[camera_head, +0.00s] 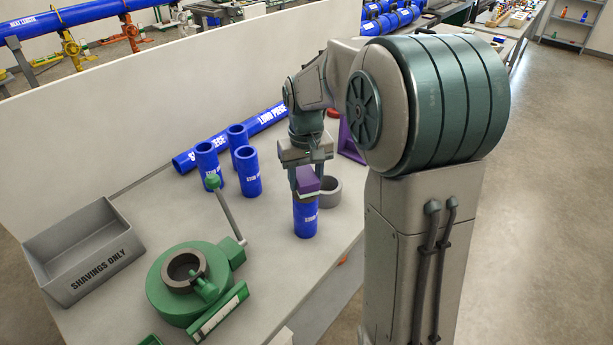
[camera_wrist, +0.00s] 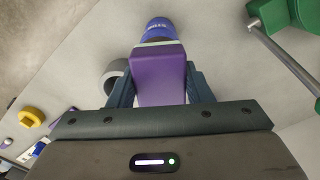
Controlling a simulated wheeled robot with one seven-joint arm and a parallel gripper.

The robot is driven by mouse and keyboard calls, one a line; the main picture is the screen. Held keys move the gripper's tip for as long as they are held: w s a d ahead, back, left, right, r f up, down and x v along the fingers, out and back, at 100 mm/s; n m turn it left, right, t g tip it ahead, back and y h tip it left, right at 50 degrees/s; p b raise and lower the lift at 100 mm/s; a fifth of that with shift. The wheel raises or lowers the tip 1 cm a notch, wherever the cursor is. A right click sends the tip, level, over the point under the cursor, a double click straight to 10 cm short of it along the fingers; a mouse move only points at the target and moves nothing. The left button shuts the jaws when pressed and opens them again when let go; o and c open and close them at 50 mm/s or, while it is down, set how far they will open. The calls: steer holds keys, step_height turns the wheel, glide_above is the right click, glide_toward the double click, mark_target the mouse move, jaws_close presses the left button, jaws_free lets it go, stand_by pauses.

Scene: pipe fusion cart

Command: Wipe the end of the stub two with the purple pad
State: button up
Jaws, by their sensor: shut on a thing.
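My gripper (camera_head: 307,190) is shut on the purple pad (camera_head: 308,180). In the wrist view the pad (camera_wrist: 160,75) sits between the two dark fingers of my gripper (camera_wrist: 160,90). A blue stub (camera_head: 305,218) stands upright on the bench directly below the pad. Its top end is hidden by the pad and gripper in the head view, and I cannot tell if they touch. In the wrist view this stub (camera_wrist: 158,27) shows just beyond the pad's pale edge. Several other blue stubs (camera_head: 248,172) stand upright to the left. I cannot read which one is stub two.
A grey ring (camera_head: 330,192) lies right beside the stub. A long blue pipe (camera_head: 268,118) lies behind the stubs. A green tool with a lever (camera_head: 185,285) and a grey shavings bin (camera_head: 80,250) are at left. A purple holder (camera_head: 350,142) stands behind the arm.

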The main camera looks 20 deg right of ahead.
steer(key=shift+f, duration=0.3)
steer(key=shift+w, duration=0.1)
steer(key=shift+w+r, duration=0.1)
steer(key=shift+w, duration=0.6)
steer(key=shift+s+b, duration=0.4)
steer(key=shift+s, duration=1.15)
steer(key=shift+w+p, duration=0.55)
steer(key=shift+w, duration=0.95)
steer(key=shift+s, duration=0.1)
steer(key=shift+s+b, duration=0.35)
steer(key=shift+s, duration=1.05)
steer(key=shift+w, duration=0.1)
